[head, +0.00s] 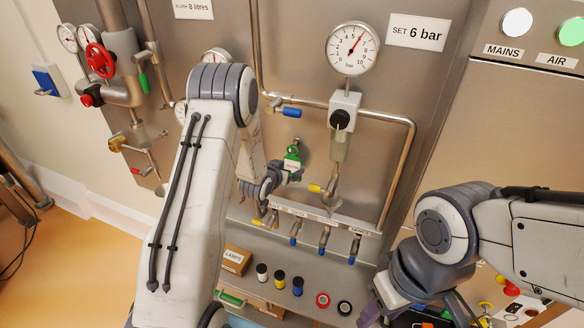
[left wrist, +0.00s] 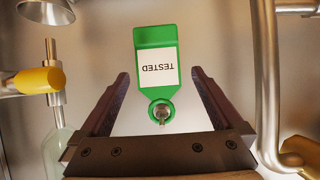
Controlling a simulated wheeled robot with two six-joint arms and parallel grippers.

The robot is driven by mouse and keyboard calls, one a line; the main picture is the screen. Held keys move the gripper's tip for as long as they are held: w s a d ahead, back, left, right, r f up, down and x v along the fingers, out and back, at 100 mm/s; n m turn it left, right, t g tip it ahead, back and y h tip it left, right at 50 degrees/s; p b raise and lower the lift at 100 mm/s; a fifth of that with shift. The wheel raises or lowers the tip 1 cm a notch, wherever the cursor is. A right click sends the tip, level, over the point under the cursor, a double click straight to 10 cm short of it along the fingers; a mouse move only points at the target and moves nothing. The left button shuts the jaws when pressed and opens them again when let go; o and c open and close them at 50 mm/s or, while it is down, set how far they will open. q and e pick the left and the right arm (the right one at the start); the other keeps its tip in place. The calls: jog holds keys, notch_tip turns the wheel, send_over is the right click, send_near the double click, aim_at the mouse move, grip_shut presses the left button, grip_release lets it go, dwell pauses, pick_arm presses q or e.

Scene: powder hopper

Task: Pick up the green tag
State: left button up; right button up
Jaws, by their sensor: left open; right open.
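The green tag (left wrist: 157,45) has a white label reading TESTED, upside down in the left wrist view. Its ring end sits around a small metal peg (left wrist: 161,113) on the steel panel. The tag also shows small in the head view (head: 292,157), just above my left gripper (head: 294,176). In the left wrist view my left gripper (left wrist: 160,77) is open, one finger on each side of the tag's ring end, with gaps on both sides. My right gripper (head: 382,308) is low at the right in the head view, open and away from the tag, partly cut off by the frame.
Pipes and a yellow-handled valve (head: 316,188) stand close right of my left gripper. A pressure gauge (head: 353,48) is above. Below, a shelf holds a LAMPS box (head: 236,260) and several small coloured items. Bare panel lies around the tag.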

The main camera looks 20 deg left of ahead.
aim_at(292, 167)
pick_arm(q)
jog(key=p+x, duration=0.3)
jog(key=shift+w+d+f, duration=0.1)
jog(key=shift+w+d, duration=0.1)
jog(key=shift+w, duration=0.15)
jog(key=shift+w+f, duration=0.45)
jog(key=shift+w, duration=0.1)
jog(key=shift+c, duration=0.3)
jog(key=c, duration=1.1)
jog(key=shift+c, duration=0.2)
jog(key=shift+r, duration=0.1)
